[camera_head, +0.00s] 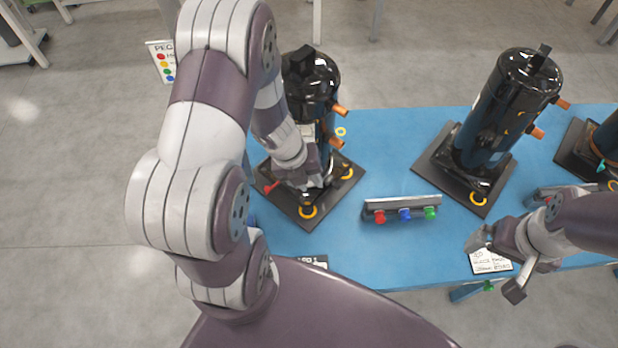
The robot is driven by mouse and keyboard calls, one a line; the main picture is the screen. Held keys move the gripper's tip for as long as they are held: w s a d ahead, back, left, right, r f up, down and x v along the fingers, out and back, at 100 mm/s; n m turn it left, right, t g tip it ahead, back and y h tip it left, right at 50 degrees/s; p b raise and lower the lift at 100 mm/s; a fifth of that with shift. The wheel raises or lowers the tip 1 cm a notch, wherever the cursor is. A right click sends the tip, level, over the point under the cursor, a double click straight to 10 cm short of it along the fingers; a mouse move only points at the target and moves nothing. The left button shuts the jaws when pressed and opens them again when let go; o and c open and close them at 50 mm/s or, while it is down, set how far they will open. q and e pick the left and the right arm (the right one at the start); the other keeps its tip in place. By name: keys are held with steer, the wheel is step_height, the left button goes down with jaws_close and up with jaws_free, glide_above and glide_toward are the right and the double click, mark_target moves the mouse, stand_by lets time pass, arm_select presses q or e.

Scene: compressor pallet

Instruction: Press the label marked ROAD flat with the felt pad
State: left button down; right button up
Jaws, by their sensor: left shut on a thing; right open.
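My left gripper (318,184) is low at the front of the left black compressor (311,82), above its dark base plate (330,205). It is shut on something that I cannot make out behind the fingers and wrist. A pale label-like patch (307,130) shows on that compressor just above the gripper; I cannot read ROAD on it. The felt pad is not clearly visible. My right gripper (495,265) is open and empty at the table's front edge, over a white printed card (484,262).
A grey rack (402,202) with red, blue and green pegs stands mid-table. A second compressor (508,105) stands right of it, and a third is cut off at the right edge. A red piece (271,188) sits at the left plate corner.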

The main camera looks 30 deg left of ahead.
arm_select(q)
steer(key=shift+w+a, duration=0.15)
steer(key=shift+w, duration=0.15)
stand_by(0.5)
steer(key=s+d, duration=0.1)
steer(key=s, duration=0.2)
steer(key=shift+d+b, duration=0.4)
steer(key=shift+w+a+f+b, duration=0.15)
steer(key=shift+w+a+f, duration=0.2)
steer(key=shift+w+f, duration=0.2)
steer(key=shift+w+a+f+b, duration=0.15)
steer(key=shift+w+a+f, duration=0.2)
steer(key=shift+w+f, duration=0.2)
steer(key=shift+r, duration=0.1)
